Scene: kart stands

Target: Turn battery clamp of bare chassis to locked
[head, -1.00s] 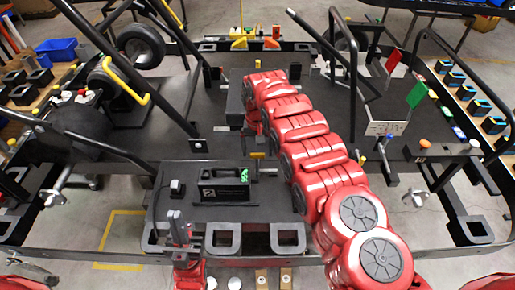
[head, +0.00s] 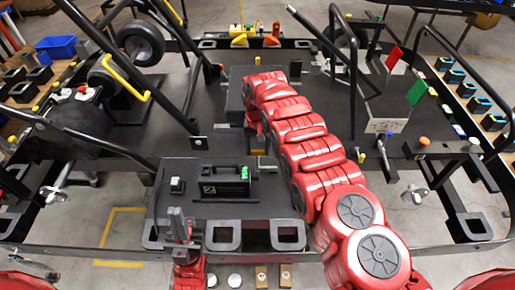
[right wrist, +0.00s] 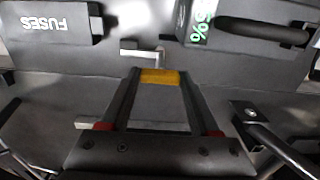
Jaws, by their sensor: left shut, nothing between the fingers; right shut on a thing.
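The battery (head: 222,188) is a black box with a handle and a green marking on the black chassis plate (head: 212,147); its green-marked edge shows in the right wrist view (right wrist: 197,22). The battery clamp is a grey metal bar (right wrist: 142,55) with a yellow grip (right wrist: 160,77), beside the battery. My right gripper (right wrist: 160,82) is shut on the yellow grip. My left gripper (head: 178,222) is shut and empty, pointing up near the plate's front left edge.
A box marked FUSES (right wrist: 50,22) lies close to the clamp in the right wrist view. Black frame tubes (head: 350,80) rise around the plate. A sign card (head: 386,126) and red and green flags (head: 418,90) stand at right. A blue bin (head: 56,47) is at far left.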

